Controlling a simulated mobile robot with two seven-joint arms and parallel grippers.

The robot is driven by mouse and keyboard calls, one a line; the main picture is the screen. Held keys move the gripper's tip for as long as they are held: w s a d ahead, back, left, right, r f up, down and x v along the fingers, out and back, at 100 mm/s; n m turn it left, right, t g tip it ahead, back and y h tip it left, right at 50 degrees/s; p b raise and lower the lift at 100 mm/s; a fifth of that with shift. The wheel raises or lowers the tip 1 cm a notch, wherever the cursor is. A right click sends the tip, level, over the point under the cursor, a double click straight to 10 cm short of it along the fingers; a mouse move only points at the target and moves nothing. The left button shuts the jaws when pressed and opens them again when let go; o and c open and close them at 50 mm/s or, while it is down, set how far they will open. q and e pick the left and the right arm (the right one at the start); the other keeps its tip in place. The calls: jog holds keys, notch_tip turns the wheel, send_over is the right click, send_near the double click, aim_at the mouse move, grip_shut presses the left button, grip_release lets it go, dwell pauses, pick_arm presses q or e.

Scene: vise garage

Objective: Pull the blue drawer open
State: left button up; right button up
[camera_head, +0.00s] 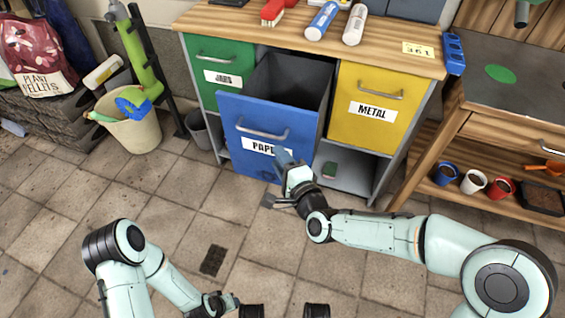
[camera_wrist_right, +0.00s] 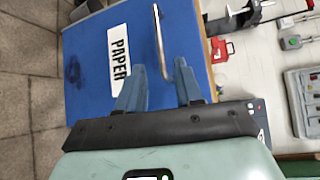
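The blue drawer (camera_head: 282,122) labelled "PAPER" stands pulled out from the cabinet, and its dark inside shows from above. Its metal handle (camera_head: 262,133) runs across the front above the label. My right gripper (camera_head: 284,157) is at the lower right of the drawer front, below the handle. In the right wrist view, the blue drawer front (camera_wrist_right: 90,85) lies ahead and the two fingers of my right gripper (camera_wrist_right: 160,66) stand apart. One end of the handle (camera_wrist_right: 160,45) shows between them, and contact cannot be made out. My left gripper (camera_head: 222,303) is low over the floor, far from the drawer.
A green drawer (camera_head: 222,58) and a yellow "METAL" drawer (camera_head: 372,107) flank the blue one, both closed. Bottles and a brush lie on the wooden top. A wooden workbench (camera_head: 455,125) with pots stands at the right, a bucket (camera_head: 133,125) at the left.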

pick_arm(q)
jog(key=shift+s+d, duration=0.3)
jog(key=shift+s, duration=0.35)
pick_arm(e)
jog(key=shift+s+d, duration=0.2)
jog(key=shift+s, duration=0.25)
